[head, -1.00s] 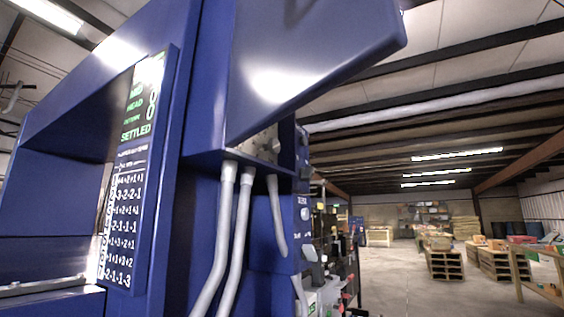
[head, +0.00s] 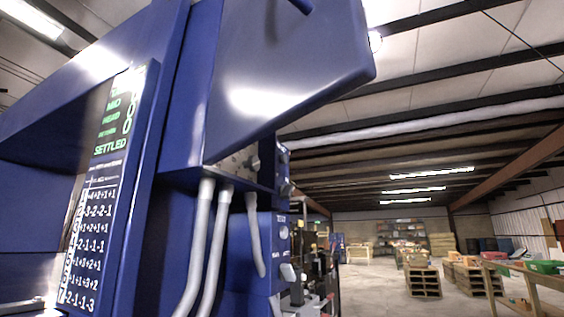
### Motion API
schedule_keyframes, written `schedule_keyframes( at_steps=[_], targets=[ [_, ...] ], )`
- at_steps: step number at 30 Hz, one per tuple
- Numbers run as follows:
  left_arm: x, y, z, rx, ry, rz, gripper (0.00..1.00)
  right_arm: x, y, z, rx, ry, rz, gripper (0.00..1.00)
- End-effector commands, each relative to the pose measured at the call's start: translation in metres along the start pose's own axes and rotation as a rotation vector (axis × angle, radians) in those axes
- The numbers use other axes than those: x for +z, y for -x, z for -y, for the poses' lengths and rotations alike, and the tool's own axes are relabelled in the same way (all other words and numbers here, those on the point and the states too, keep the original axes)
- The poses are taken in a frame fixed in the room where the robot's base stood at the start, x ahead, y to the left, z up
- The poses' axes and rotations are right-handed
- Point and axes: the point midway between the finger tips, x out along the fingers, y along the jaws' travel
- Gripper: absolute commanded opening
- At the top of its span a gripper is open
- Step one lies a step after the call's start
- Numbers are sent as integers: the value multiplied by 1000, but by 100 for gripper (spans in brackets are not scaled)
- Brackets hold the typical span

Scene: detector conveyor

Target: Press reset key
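A large blue machine (head: 260,80) fills the left and middle of the head view. I cannot tell which control is the reset key. Neither of my grippers shows in the head view.
Grey conduits (head: 216,250) hang below the blue housing in front of the control panel. Wooden pallets (head: 423,281) with goods stand on the warehouse floor to the right, near a wooden table (head: 530,270). The floor (head: 375,290) between machine and pallets is open.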

Motion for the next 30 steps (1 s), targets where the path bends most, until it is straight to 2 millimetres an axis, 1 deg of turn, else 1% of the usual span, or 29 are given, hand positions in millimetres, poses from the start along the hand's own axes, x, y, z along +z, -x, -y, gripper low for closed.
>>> schedule_keyframes(
  at_steps=[10,11,20,30],
  targets=[
    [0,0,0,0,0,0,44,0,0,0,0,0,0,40],
    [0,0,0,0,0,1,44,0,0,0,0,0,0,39],
    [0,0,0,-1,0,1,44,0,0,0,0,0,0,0],
    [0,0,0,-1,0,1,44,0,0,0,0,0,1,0]
  ],
)
